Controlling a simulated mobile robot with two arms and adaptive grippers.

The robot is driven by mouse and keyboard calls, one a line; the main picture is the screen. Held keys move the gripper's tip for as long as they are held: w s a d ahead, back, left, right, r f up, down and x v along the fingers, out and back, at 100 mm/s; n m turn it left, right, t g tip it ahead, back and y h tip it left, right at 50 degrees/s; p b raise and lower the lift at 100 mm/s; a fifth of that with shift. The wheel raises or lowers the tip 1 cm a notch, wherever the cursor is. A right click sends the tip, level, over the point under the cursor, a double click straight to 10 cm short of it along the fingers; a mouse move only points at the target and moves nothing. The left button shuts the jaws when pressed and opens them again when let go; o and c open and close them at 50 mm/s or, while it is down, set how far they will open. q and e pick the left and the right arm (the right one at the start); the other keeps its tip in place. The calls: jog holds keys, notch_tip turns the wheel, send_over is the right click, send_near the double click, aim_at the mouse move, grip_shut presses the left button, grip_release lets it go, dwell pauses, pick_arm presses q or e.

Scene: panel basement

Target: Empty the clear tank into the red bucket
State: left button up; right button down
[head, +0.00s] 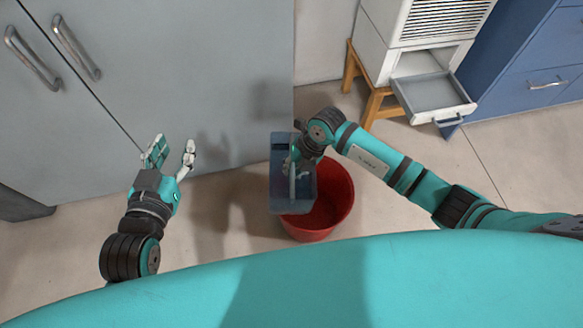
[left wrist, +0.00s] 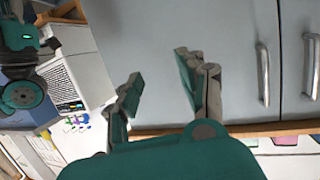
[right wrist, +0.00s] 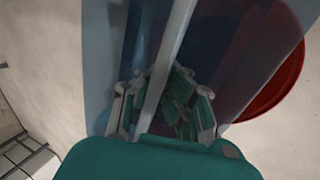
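The clear tank (head: 279,199) is a bluish see-through box, held above the left part of the red bucket (head: 343,204) in the head view. My right gripper (head: 292,165) is at the tank; in the right wrist view its fingers (right wrist: 165,105) close around a pale bar that runs along the tank (right wrist: 98,60). The bucket's rim (right wrist: 285,85) shows to the right there. The tank hides part of the bucket, and I cannot make out any liquid. My left gripper (head: 172,150) is open and empty in front of the grey cabinet, left of the tank.
A grey cabinet (head: 190,80) with metal handles stands behind. At the back right, a white louvred unit (head: 400,40) on wooden legs has its drawer (head: 432,97) pulled out. Blue drawers (head: 535,65) stand beside it. The floor around the bucket is clear.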

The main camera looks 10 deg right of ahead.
pick_arm(q)
jog(key=shift+w+d+r+t+h+b, duration=0.2)
jog(key=shift+r+t, duration=0.25)
jog(key=shift+r, duration=0.25)
jog(key=shift+w+d+r+t+h+b, duration=0.15)
jog(key=shift+r+t, duration=0.35)
jog(key=shift+r, duration=0.25)
jog(key=shift+w+d+r+t+h+b, duration=0.1)
jog(key=shift+w+d+r+t+b, duration=0.1)
jog(key=shift+r+t, duration=0.4)
pick_arm(e)
jog(key=shift+r+y, duration=0.1)
jog(key=shift+y, duration=0.3)
pick_arm(q)
jog(key=shift+d+r+t+h+b, duration=0.1)
jog(key=shift+r+t+h+b, duration=0.15)
jog(key=shift+r+t, duration=0.55)
jog(key=shift+d+r+t+h+b, duration=0.1)
jog(key=shift+r+t+h+b, duration=0.15)
jog(key=shift+r, duration=1)
pick_arm(e)
jog(key=shift+r, duration=0.1)
